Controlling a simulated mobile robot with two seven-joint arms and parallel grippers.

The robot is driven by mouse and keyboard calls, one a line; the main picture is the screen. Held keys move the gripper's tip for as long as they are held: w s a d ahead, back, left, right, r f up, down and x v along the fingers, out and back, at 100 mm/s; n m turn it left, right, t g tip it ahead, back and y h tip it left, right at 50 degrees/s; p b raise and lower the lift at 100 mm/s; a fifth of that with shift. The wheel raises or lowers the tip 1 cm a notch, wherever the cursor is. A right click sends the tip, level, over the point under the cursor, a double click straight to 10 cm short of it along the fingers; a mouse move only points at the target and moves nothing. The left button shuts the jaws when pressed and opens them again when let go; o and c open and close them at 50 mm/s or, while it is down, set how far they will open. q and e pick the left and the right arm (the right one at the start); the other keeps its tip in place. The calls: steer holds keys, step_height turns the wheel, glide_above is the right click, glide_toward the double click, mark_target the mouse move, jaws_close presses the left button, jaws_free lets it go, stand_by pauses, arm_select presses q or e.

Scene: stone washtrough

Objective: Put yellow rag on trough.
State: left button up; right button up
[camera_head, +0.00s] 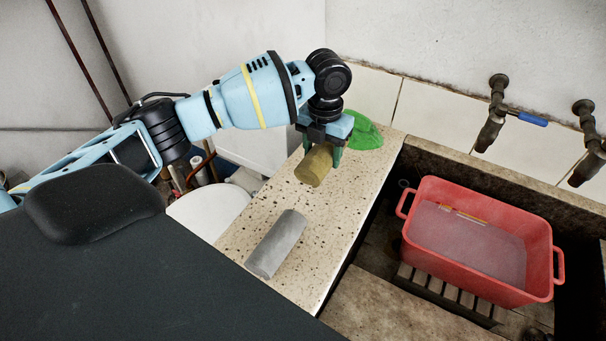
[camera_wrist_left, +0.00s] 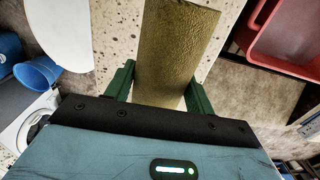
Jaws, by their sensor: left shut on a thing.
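The yellow rag (camera_head: 315,165) is a rolled, mustard-coloured cloth above the speckled stone ledge of the trough (camera_head: 325,225). My left gripper (camera_head: 322,150) is shut on it from above, near the ledge's back part. In the left wrist view the rag (camera_wrist_left: 175,50) runs up between the two green fingers (camera_wrist_left: 160,88). I cannot tell whether the rag touches the ledge. My right gripper is not in view.
A grey rolled rag (camera_head: 277,244) lies on the ledge nearer the front. A green cloth (camera_head: 364,132) lies at the back of the ledge. A red basin (camera_head: 479,240) with water stands in the sunken trough at right. Taps (camera_head: 492,128) stick out from the wall.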

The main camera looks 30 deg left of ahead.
mark_target(318, 191)
arm_select(q)
steer(key=shift+a+r, duration=0.1)
steer(key=shift+a, duration=0.15)
steer(key=shift+f, duration=5)
steer(key=shift+f, duration=0.1)
steer(key=shift+f, duration=0.15)
steer(key=o, duration=1.1)
step_height(318, 191, up, 12)
steer(key=shift+r, duration=0.25)
steer(key=shift+s, duration=0.1)
